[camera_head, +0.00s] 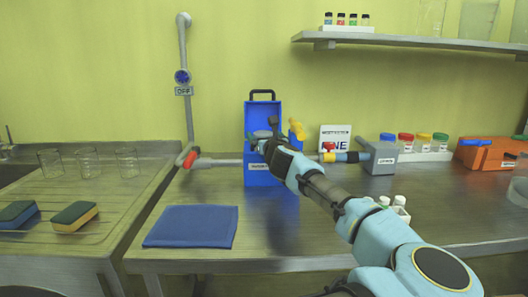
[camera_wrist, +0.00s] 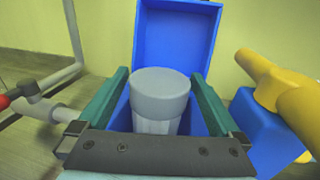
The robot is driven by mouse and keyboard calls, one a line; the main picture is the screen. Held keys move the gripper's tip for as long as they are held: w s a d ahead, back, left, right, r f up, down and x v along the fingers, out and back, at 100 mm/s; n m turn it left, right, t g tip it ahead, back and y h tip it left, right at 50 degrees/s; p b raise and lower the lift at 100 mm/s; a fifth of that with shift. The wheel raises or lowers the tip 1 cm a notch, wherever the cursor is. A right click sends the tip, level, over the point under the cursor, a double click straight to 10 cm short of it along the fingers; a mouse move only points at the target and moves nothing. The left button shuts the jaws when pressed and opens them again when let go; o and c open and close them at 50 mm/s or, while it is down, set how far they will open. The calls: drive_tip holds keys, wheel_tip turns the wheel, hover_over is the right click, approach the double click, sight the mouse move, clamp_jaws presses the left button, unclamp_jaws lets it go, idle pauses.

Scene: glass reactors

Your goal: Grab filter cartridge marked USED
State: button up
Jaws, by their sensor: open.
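A pale grey cylindrical cartridge (camera_wrist: 160,92) stands upright in the open blue filter housing (camera_wrist: 178,42), in the wrist view. No USED mark shows on its visible side. The blue housing (camera_head: 263,112) stands at the back of the bench in the head view, its lid raised; my arm hides part of it. My gripper (camera_wrist: 158,78) is open, with one teal finger on each side of the cartridge. I cannot tell whether the fingers touch it. In the head view, my gripper (camera_head: 272,130) is at the housing's opening.
A yellow valve handle (camera_wrist: 285,92) is close to the right of my gripper. Grey piping with a red valve handle (camera_head: 191,158) runs into the housing's left side. A grey block (camera_head: 380,158) and lidded jars stand to the right. A blue cloth (camera_head: 192,227) lies at front left.

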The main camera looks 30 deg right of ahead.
drive_tip(key=shift+w+d, duration=0.1)
drive_tip(key=shift+w, duration=0.05)
clamp_jaws()
idle(0.8)
